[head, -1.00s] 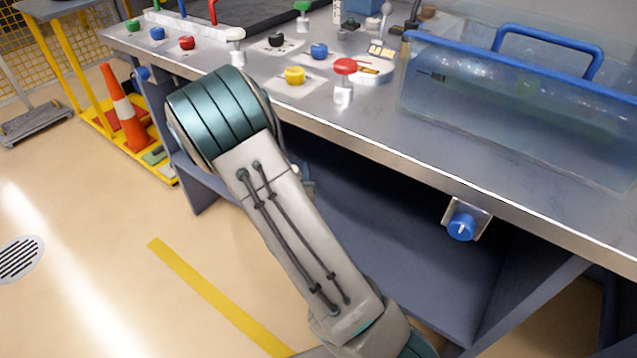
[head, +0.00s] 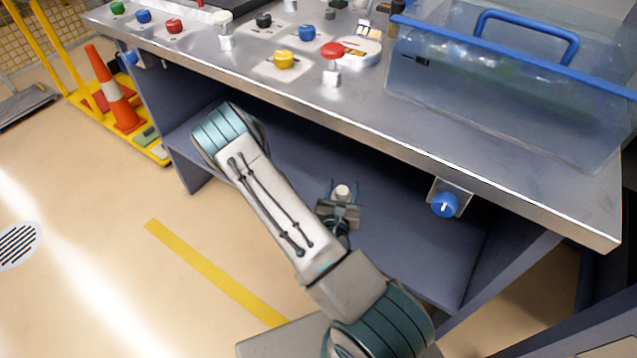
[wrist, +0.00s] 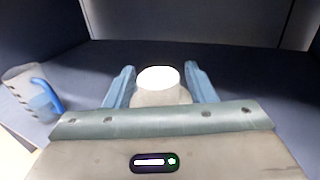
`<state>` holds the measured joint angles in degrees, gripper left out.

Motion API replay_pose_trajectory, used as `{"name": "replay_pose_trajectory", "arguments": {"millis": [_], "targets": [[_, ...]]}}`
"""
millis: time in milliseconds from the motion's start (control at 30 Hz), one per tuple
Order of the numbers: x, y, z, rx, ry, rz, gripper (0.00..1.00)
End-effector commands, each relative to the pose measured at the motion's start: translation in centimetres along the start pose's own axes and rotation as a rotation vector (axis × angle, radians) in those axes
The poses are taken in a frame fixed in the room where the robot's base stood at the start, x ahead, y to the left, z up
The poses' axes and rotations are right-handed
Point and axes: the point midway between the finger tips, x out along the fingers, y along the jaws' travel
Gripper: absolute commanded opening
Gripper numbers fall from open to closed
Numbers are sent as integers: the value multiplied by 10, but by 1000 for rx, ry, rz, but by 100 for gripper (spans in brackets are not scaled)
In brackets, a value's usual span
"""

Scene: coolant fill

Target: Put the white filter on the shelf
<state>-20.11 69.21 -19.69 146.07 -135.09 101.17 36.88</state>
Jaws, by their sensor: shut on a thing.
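My gripper (head: 342,207) is under the bench top, over the lower shelf (head: 400,250). It is shut on the white filter (head: 342,191), a small pale round-topped piece. In the wrist view the filter (wrist: 158,82) stands between the two blue fingers (wrist: 160,88), with its bright top showing. Its lower part is hidden by my gripper's body. The dark shelf surface (wrist: 240,85) spreads out beyond and around it. I cannot tell whether the filter touches the shelf.
A clear jug with a blue handle (wrist: 35,95) stands on the shelf at left in the wrist view. The bench's front edge (head: 300,105) runs above my arm. A blue knob (head: 445,204) hangs under it at right. A clear blue-rimmed tank (head: 500,90) stands on top.

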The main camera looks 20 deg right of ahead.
Motion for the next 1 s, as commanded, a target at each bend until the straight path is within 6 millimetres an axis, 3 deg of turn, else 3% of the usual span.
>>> {"name": "replay_pose_trajectory", "arguments": {"millis": [33, 500, 733, 1000], "targets": [[4, 4, -10, 5, -3, 1, 26], [66, 67, -59, 2, -1, 0, 26], [73, 76, -69, -1, 1, 0, 26], [73, 75, -105, -1, 1, 0, 26]]}}
